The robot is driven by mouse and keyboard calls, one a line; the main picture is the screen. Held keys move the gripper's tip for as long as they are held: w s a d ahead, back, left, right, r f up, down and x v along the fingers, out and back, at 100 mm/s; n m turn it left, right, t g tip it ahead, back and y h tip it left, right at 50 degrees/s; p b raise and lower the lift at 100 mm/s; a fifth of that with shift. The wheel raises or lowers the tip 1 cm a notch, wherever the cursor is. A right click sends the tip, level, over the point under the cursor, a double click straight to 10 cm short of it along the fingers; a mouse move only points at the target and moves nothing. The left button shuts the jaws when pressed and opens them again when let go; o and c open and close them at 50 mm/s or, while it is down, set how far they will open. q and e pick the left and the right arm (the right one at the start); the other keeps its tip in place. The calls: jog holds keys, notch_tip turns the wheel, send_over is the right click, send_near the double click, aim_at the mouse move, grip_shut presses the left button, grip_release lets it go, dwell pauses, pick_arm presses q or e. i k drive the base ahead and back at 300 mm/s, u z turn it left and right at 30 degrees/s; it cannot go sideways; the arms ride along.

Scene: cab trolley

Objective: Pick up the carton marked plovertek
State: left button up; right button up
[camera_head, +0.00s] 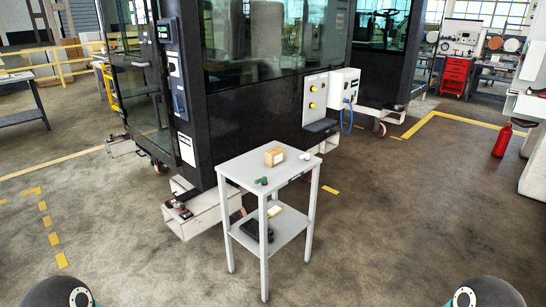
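A small brown carton (274,157) sits on the top of a light grey trolley (240,168), near the middle of the tabletop. It has a pale patch on one face, but any marking is too small to read, so I cannot tell if it says plovertek. A yellowish, box-like item (275,211) lies on the trolley's lower shelf; its marking cannot be read either. Neither of my grippers is in view; only rounded parts of my arms show at the bottom left and right corners.
A small green item (261,181) and a small white item (305,156) lie on the trolley top. A black item (256,231) is on the lower shelf. A dark cab (245,120) stands close behind the trolley. A red extinguisher (502,140) stands far right. Floor before the trolley is clear.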

aim_at(274, 156)
jog(key=u, duration=0.15)
jog(key=i, duration=0.95)
jog(key=z, duration=1.8)
jog(key=i, duration=3.65)
jog(key=u, duration=0.1)
